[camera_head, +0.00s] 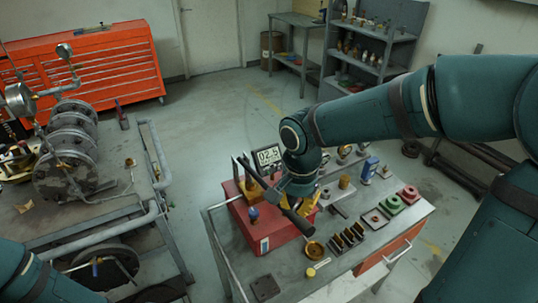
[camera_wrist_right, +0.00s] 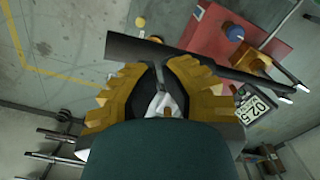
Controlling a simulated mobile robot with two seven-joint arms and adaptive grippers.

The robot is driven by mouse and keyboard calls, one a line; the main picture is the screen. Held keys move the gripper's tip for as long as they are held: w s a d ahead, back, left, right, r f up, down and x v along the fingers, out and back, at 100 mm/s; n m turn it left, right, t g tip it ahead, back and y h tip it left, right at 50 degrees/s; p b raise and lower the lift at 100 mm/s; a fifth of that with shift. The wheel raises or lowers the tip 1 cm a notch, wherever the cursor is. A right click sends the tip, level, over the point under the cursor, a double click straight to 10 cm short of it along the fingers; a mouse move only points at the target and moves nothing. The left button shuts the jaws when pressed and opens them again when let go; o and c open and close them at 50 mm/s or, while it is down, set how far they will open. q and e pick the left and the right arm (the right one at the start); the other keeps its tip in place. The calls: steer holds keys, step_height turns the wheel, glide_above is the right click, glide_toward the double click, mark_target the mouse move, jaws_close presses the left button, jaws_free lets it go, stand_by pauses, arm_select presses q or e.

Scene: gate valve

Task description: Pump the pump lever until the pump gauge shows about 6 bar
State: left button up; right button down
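The red pump (camera_head: 268,228) stands on the grey bench. Its digital pump gauge (camera_head: 268,156) reads about 02.5; the gauge also shows sideways in the right wrist view (camera_wrist_right: 257,108). The dark pump lever (camera_head: 298,223) slants over the pump and crosses just past my fingertips in the wrist view (camera_wrist_right: 135,47). My right gripper (camera_head: 309,205), with yellow fingers, is at the lever's grip end. In the wrist view its fingertips (camera_wrist_right: 160,66) are together against or very close to the bar; a clasp around it does not show. My left gripper is out of view; only its arm shows at lower left.
Several small parts, a black slotted rack (camera_head: 345,240) and green and red blocks (camera_head: 390,205) lie on the bench right of the pump. A brass dish (camera_head: 315,250) sits near the lever's end. A pipework table (camera_head: 120,215) stands left, across a floor gap.

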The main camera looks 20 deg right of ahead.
steer(key=shift+f, duration=0.2)
step_height(320, 180, down, 6)
steer(key=b, duration=0.5)
steer(key=shift+f+b, duration=0.1)
steer(key=shift+b, duration=0.25)
step_height(320, 180, down, 7)
steer(key=b, duration=0.6)
step_height(320, 180, up, 14)
steer(key=p, duration=1)
steer(key=shift+p, duration=0.35)
steer(key=shift+f, duration=0.2)
steer(key=shift+f, duration=0.1)
